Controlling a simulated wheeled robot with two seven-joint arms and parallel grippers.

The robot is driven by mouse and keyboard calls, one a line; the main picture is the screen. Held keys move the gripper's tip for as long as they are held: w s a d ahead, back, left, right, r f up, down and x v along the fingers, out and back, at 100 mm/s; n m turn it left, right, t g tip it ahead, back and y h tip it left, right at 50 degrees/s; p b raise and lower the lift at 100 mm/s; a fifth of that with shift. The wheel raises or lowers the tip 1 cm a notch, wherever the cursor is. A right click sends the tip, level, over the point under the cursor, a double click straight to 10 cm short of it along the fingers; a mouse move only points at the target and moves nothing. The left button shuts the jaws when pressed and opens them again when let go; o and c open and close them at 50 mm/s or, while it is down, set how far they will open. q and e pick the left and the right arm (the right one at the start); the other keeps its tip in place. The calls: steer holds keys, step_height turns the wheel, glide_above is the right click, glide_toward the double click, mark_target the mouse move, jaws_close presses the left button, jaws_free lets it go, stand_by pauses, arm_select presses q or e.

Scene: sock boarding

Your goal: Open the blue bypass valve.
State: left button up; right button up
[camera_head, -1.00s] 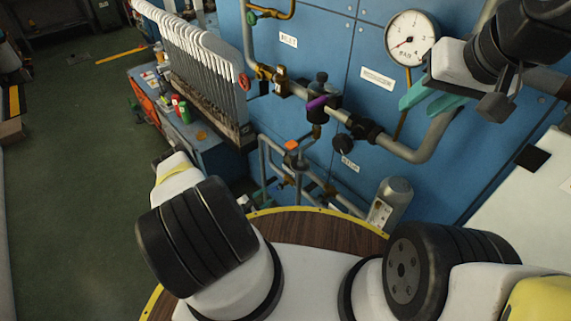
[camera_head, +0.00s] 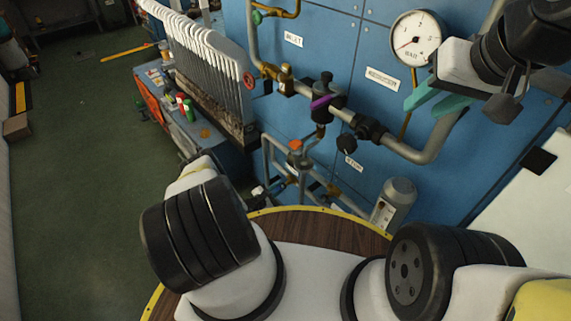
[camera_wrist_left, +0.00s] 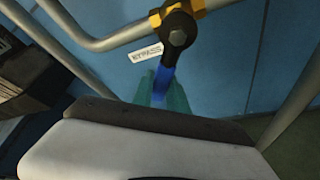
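The blue bypass valve handle (camera_wrist_left: 164,78) points down from a dark and brass valve body (camera_wrist_left: 178,28) in the left wrist view, beside a "BYPASS" label (camera_wrist_left: 160,52). My left gripper (camera_wrist_left: 162,90) has its teal fingers on both sides of the handle, close against it, and looks shut on it. The handle's lower end is hidden by the gripper. In the head view a small bit of blue (camera_head: 279,187) shows low among the pipes; my left arm largely hides the gripper there. My right gripper (camera_head: 434,100) is open and empty, in front of the upper pipe.
A purple-handled valve (camera_head: 321,101) and an orange knob (camera_head: 296,145) sit on the pipes above. A pressure gauge (camera_head: 415,38) hangs on the blue wall panel. A cabinet (camera_head: 215,150) with white sock boards stands left.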

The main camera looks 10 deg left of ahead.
arm_select(q)
jaws_close()
stand_by(1.2)
